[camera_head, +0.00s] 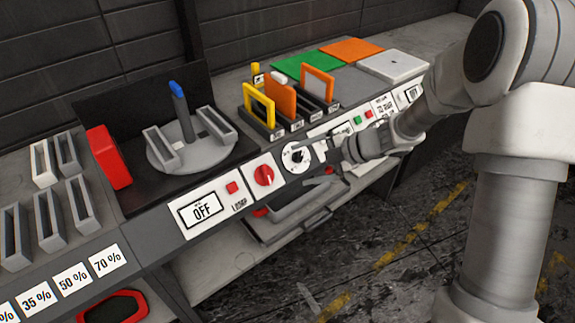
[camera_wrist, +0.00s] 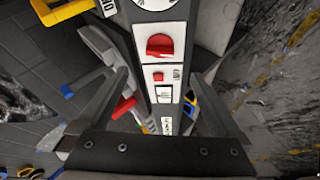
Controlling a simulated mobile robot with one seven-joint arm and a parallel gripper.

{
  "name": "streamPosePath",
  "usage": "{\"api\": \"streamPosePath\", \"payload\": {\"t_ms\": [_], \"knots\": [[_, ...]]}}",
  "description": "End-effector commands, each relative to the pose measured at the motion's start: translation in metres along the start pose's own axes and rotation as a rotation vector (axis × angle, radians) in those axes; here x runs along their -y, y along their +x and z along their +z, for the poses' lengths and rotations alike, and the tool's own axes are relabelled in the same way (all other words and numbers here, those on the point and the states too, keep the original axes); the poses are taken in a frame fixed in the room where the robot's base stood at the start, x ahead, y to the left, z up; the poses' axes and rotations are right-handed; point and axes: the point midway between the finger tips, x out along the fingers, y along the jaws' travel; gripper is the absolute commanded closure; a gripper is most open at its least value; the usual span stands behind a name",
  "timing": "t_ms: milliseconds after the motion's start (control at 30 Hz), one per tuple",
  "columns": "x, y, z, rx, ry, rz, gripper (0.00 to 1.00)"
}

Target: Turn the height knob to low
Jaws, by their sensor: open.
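The front panel has two knobs, and I cannot read which label marks height. One is a round white dial with a black centre (camera_head: 296,156); in the wrist view only its lower edge (camera_wrist: 154,4) shows at the top. The other is a red knob (camera_head: 263,175) on a white plate, left of the dial; it also shows in the wrist view (camera_wrist: 160,45). My gripper (camera_head: 325,160) is in front of the panel, just right of the dial. In the wrist view its fingers (camera_wrist: 160,80) are spread apart with nothing held, and the red knob appears beyond them.
An OFF display (camera_head: 201,209) and a red button (camera_head: 232,187) are left of the knobs. Yellow and orange frames (camera_head: 280,103) stand in slots above the panel. A grey turntable (camera_head: 190,150) with upright holders is behind left. The floor in front is open.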

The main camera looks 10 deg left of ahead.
Motion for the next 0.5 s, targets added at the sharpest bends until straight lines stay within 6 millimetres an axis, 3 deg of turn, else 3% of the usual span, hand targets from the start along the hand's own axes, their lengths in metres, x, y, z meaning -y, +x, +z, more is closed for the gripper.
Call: {"api": "streamPosePath", "payload": {"t_ms": [33, 200, 500], "knots": [[-0.002, -0.014, 0.001, 0.004, 0.0, 0.001, 0.0], [-0.001, -0.042, 0.0, 0.002, 0.0, 0.001, 0.0], [0.0, -0.057, 0.0, -0.001, -0.001, 0.0, 0.0]]}}
